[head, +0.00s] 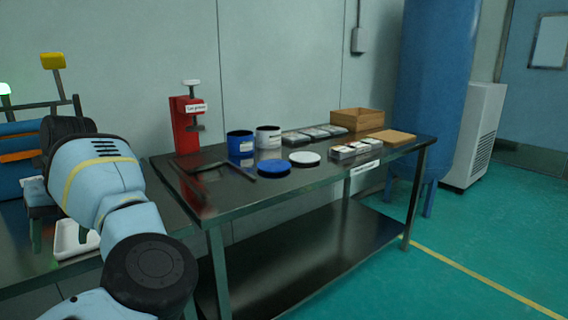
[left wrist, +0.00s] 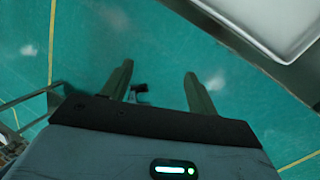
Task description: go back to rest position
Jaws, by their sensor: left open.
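My left arm comes in from the left in the head view, with its wrist bent over the near left table. My left gripper (head: 43,228) points down beside a white tray (head: 68,240), partly hidden behind my arm. In the left wrist view the two dark green fingers of my left gripper (left wrist: 158,78) stand wide apart. Nothing is held between them, and green floor shows beyond. The white tray (left wrist: 268,22) also shows at the upper right there, apart from the fingers. My right gripper is in neither view.
A dark metal table (head: 300,185) carries a red press (head: 184,130), a blue container (head: 240,143), a white container (head: 268,137), two lids, several small boxes and a wooden box (head: 357,119). A blue tank (head: 435,80) stands behind. Green floor (head: 450,250) is clear at right.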

